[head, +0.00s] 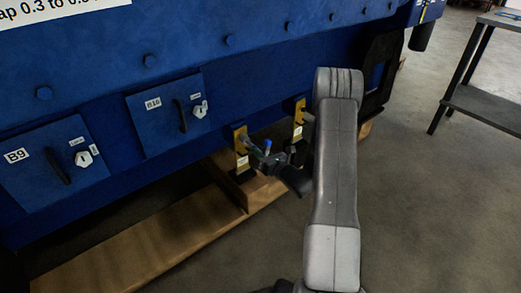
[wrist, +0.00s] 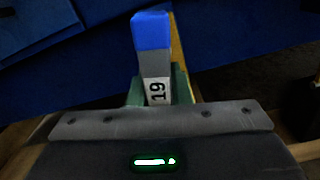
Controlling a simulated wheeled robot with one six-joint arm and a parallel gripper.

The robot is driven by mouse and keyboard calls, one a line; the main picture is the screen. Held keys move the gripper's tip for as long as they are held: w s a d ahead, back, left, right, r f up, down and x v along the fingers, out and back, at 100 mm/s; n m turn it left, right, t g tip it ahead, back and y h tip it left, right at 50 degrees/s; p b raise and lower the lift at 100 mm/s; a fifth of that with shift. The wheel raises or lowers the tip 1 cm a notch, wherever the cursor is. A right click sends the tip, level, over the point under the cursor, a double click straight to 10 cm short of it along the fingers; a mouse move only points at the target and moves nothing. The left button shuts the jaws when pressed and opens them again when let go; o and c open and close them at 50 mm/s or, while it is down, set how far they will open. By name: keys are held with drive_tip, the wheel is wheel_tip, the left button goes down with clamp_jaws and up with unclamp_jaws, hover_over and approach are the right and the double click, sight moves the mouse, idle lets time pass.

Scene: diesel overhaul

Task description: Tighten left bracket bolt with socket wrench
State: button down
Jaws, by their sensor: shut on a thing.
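The socket wrench (wrist: 153,62) has a grey body with a blue end and a "19" label, and it stands up out of my gripper in the wrist view. Its blue end (head: 267,145) shows small in the head view. My gripper (head: 262,156) is shut on the wrench, just right of the left yellow bracket (head: 240,139) under the blue engine. A yellow strip behind the wrench in the wrist view (wrist: 177,52) looks like this bracket. The left bracket bolt is not clearly visible, and I cannot tell whether the socket is on it. The right yellow bracket (head: 299,113) is farther back.
Blue covers B9 (head: 42,180) and B10 (head: 155,125) with handles are on the engine side, left of my arm. Wooden beams (head: 150,238) lie under the engine. A dark metal table (head: 486,106) stands at the right. The floor between is clear.

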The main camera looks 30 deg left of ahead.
drive_tip(key=shift+m, duration=0.3)
drive_tip(key=shift+b, duration=0.55)
